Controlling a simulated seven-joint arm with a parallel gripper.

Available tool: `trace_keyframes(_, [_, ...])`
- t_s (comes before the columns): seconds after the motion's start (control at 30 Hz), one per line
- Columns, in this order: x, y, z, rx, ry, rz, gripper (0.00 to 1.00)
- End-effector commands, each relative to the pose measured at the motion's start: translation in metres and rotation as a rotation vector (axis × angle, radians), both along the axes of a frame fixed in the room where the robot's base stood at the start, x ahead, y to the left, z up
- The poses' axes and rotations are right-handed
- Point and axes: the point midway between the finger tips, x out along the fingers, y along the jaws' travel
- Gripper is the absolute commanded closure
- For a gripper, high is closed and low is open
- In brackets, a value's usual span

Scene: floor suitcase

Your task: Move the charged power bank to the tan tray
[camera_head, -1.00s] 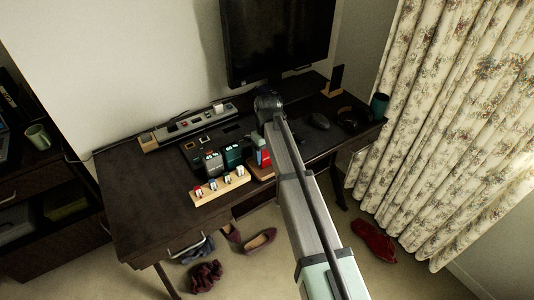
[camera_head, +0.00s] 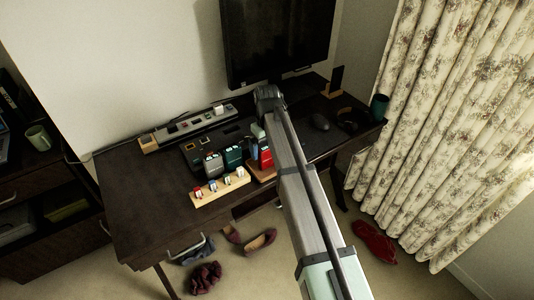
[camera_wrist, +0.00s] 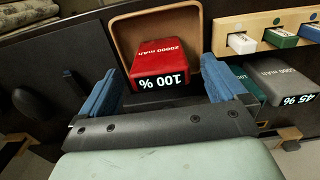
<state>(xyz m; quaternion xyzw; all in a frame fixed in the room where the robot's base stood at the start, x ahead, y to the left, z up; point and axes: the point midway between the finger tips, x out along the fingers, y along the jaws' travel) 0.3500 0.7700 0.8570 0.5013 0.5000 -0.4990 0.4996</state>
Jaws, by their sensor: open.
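The red power bank (camera_head: 265,157) stands in the tan tray (camera_head: 262,174) near the desk's front edge. In the wrist view the red power bank (camera_wrist: 160,55) reads 100 % and 20000 mAh, with the tray's rim (camera_wrist: 122,42) around its far side. My gripper (camera_wrist: 159,66) is open, its blue fingers to either side of the bank's near end, with visible gaps. A grey power bank (camera_wrist: 280,82) reading 45 % stands beside the tray; it also shows in the head view (camera_head: 213,166). A green power bank (camera_head: 233,158) stands between them, its display hidden from me.
A pale wooden strip (camera_head: 207,198) with several small coloured plugs lies in front of the banks. A power strip (camera_head: 190,125) lies behind. A monitor (camera_head: 278,40), mouse (camera_head: 320,122), headphones (camera_head: 348,122) and dark cup (camera_head: 379,105) are farther off. The desk's left part is clear.

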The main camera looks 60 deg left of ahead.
Motion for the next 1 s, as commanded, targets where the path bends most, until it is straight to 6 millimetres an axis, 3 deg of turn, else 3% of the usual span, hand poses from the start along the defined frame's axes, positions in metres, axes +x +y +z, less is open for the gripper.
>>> trace_keyframes(0.23, [0.000,0.001,0.047,0.001,0.000,0.000,0.02])
trace_keyframes(0.5, [0.000,0.000,0.076,-0.001,0.001,0.000,0.02])
trace_keyframes(0.83, [0.001,-0.001,0.080,-0.003,0.002,-0.002,0.02])
trace_keyframes(1.0, [0.023,-0.021,0.053,-0.019,0.008,-0.045,0.02])
